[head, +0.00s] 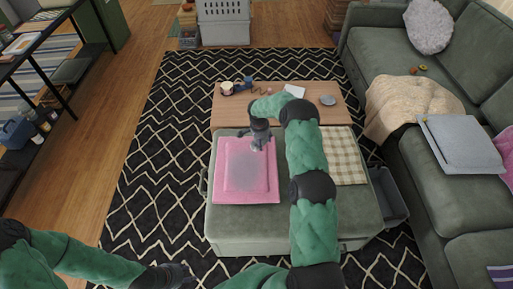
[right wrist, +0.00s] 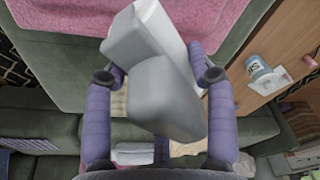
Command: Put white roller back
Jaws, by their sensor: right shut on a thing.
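The white roller (right wrist: 150,85) fills the middle of the right wrist view as a blocky white and light grey thing. My right gripper (right wrist: 160,76) has one purple finger on each side of it and is shut on it. In the head view my right gripper (head: 259,140) is over the far edge of the pink mat (head: 232,192) on the green ottoman. The roller is hard to make out there. My left gripper (head: 176,277) is low at the bottom left, away from the ottoman; its fingers are too dark to read.
A wooden table (head: 226,112) behind the ottoman (head: 300,222) holds cups, a blue item, a white sheet and a grey dish (head: 328,100). A checkered cloth (head: 346,165) lies on the ottoman's right. The green sofa (head: 420,205) bounds the right side; patterned rug is open at left.

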